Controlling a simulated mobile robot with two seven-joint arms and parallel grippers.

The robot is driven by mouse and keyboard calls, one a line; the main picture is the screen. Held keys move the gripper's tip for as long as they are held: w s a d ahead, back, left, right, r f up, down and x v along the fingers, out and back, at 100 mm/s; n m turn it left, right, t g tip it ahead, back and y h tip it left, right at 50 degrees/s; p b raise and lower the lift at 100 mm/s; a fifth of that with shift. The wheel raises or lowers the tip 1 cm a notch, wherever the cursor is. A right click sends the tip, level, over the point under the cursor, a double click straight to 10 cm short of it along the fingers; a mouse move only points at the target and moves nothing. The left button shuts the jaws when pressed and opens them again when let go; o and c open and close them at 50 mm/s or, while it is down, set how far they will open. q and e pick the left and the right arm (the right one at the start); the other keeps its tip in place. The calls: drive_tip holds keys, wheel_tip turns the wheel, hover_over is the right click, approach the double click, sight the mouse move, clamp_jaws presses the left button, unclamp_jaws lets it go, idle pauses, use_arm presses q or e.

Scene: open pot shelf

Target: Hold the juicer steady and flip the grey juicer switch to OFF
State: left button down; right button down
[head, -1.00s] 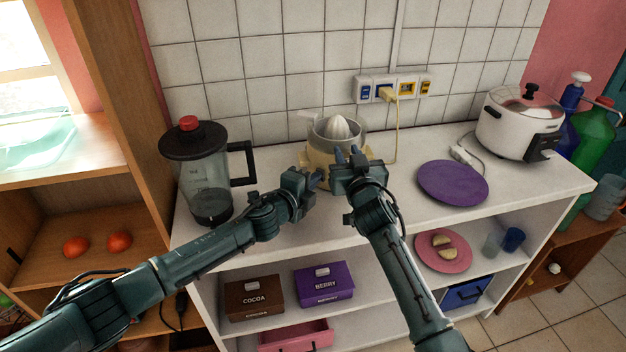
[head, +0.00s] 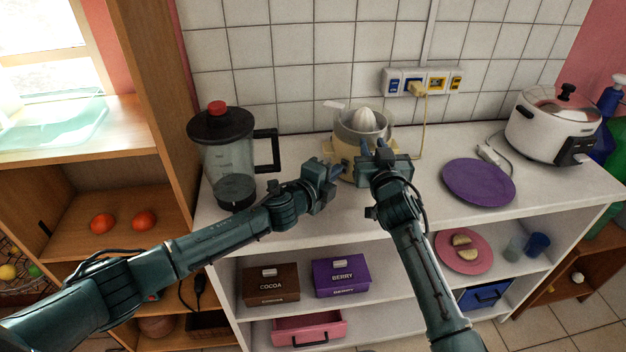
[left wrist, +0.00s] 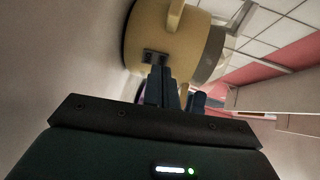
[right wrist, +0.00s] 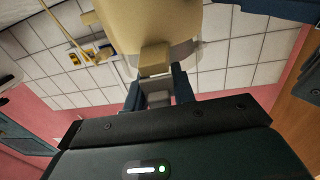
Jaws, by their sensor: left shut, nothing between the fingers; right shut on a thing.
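The juicer (head: 343,150) is cream-yellow with a clear grey bowl and a pale ribbed cone, upright on the white counter. Its body also shows in the left wrist view (left wrist: 142,30), with the small dark grey switch (left wrist: 155,56) low on its side. My left gripper (head: 339,172) is shut and empty; its fingertips (left wrist: 161,72) are at the switch, touching or just short of it, I cannot tell which. My right gripper (head: 372,150) is at the juicer's front, shut on its yellow protruding part (right wrist: 155,57), probably the spout. The switch's exact position is unclear.
A blender (head: 234,160) stands left of the juicer. A purple plate (head: 479,183) and a white cooker (head: 548,125) are to the right. A yellow cable (head: 424,125) runs from the wall socket strip (head: 440,82) behind the juicer. The shelf's front edge lies under my arms.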

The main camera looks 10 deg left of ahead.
use_arm(q)
drive_tip(key=r+v, duration=0.2)
drive_tip(key=v, duration=0.9)
drive_tip(key=shift+r, duration=0.2)
use_arm(e)
drive_tip(key=c, duration=1.1)
unclamp_jaws()
